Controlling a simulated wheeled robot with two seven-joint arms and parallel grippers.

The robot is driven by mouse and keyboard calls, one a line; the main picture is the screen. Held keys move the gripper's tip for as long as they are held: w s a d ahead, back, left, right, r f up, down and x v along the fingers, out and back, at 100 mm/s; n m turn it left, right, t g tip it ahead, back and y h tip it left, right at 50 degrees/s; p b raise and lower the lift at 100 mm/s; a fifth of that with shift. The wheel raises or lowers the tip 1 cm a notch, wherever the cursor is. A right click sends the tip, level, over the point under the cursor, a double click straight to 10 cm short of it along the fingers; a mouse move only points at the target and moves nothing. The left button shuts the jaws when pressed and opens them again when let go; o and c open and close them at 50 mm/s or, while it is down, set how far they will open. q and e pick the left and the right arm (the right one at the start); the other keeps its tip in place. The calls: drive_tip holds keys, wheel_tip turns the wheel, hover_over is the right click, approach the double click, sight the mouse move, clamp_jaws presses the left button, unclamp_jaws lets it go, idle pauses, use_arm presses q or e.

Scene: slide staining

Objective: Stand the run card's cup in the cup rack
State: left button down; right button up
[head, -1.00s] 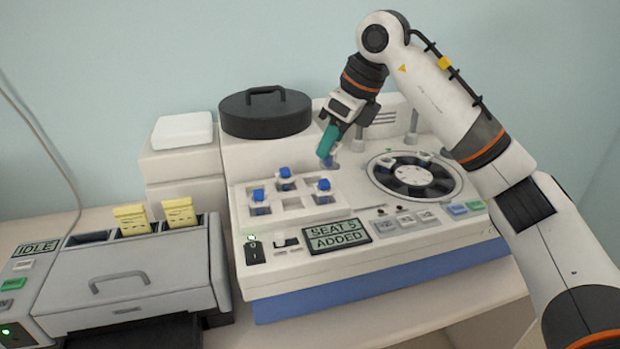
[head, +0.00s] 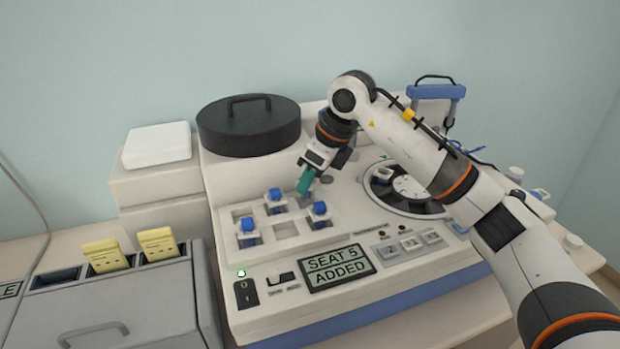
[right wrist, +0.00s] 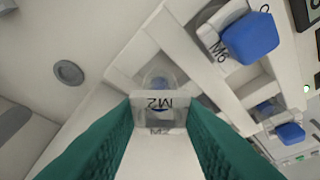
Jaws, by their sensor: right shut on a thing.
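My right gripper (head: 304,185) has teal fingers and is shut on a clear cup (right wrist: 158,103) with an M2 label, which shows between the fingers in the right wrist view. In the head view the fingers hang at the back right corner of the cup rack (head: 264,233). I cannot tell whether the cup is inside a rack opening or just above it. Blue-capped cups stand in the rack at front left (head: 248,232), back middle (head: 274,203) and front right (head: 319,213). A cup marked M6 (right wrist: 245,38) shows close by in the wrist view. My left gripper is not in view.
A black round rotor (head: 400,190) is right of the rack. A black lid (head: 249,128) lies behind it. A grey unit with yellow cards (head: 158,244) stands at left, and a blue-topped frame (head: 436,92) at back right.

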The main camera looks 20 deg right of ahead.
drive_tip(key=shift+f, duration=0.6)
drive_tip(key=shift+s, duration=0.1)
drive_tip(key=shift+f+b, duration=0.3)
drive_tip(key=shift+f, duration=0.1)
drive_tip(key=o, duration=1)
drive_tip(key=shift+c, duration=0.2)
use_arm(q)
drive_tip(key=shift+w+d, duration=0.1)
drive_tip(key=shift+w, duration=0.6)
use_arm(e)
drive_tip(key=shift+r, duration=0.1)
